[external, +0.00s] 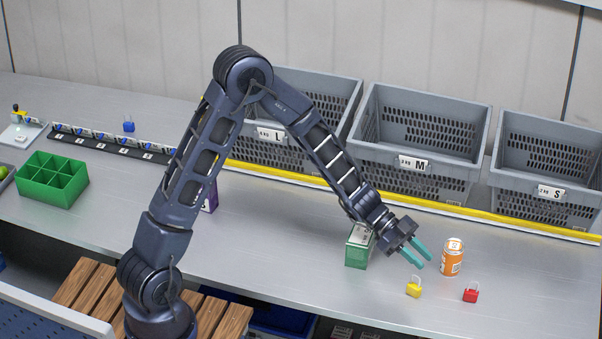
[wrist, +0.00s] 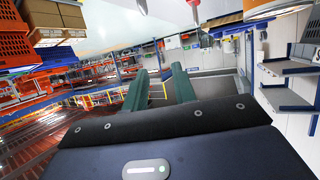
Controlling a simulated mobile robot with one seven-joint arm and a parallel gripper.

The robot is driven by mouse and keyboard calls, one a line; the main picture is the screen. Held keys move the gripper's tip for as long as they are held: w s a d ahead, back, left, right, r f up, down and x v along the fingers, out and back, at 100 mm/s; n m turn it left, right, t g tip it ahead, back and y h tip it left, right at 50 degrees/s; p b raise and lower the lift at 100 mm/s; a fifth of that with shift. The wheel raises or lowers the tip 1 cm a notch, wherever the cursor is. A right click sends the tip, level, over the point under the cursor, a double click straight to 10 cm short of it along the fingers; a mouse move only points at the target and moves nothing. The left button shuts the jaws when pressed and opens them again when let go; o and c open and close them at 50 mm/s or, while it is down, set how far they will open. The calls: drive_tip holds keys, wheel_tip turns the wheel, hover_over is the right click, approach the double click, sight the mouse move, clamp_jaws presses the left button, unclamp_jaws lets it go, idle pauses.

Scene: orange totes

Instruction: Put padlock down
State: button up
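A yellow padlock (external: 414,290) and a red padlock (external: 471,295) rest on the grey bench near its front edge, shackles up. A blue padlock (external: 128,127) sits far left at the back, by the dark rail. My gripper (external: 421,262) is just above and behind the yellow padlock in the external view, left of the orange can. Its two teal fingers are apart with nothing visible between them. In the wrist view my gripper (wrist: 158,85) also shows an empty gap between the fingers, and no padlock can be made out clearly there.
An orange can (external: 452,260) stands right of my gripper, and a green box (external: 359,250) stands left of it. Grey crates marked L, M (external: 415,140) and S line the back behind a yellow strip (external: 450,210). A green divided tray (external: 52,184) is far left.

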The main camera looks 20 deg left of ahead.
drive_tip(key=w+a+r+n+t+y, duration=0.1)
drive_tip(key=w+a+r+n+t, duration=0.1)
drive_tip(key=w+a+r+t, duration=0.35)
drive_tip(key=w+a+r+n+t+y, duration=0.1)
drive_tip(key=w+a+r+n+t, duration=0.25)
drive_tip(key=w+a, duration=0.45)
drive_tip(key=w+a+r+n+t+y, duration=0.3)
drive_tip(key=a+r, duration=0.1)
drive_tip(key=a, duration=0.5)
drive_tip(key=w+a+r+n+t+y, duration=0.25)
drive_tip(key=a+r, duration=0.25)
drive_tip(key=a, duration=0.5)
drive_tip(key=s+a+r+n+y, duration=0.2)
drive_tip(key=s+a, duration=0.1)
drive_tip(key=a, duration=0.4)
drive_tip(key=s+a+r+n+g+y, duration=0.1)
drive_tip(key=s+a+n+y, duration=0.2)
drive_tip(key=a, duration=0.4)
drive_tip(key=s+a+r+n+y, duration=0.1)
drive_tip(key=s+a+r+n, duration=0.1)
drive_tip(key=s+a, duration=0.35)
drive_tip(key=s+a+n+g, duration=0.2)
drive_tip(key=s+a, duration=0.2)
drive_tip(key=s, duration=0.4)
drive_tip(key=s+a+f+n+g, duration=0.1)
drive_tip(key=s+a, duration=0.3)
drive_tip(key=s, duration=0.4)
drive_tip(key=shift+s+n+g+h, duration=0.35)
drive_tip(key=shift+n, duration=0.35)
drive_tip(key=shift+f, duration=0.1)
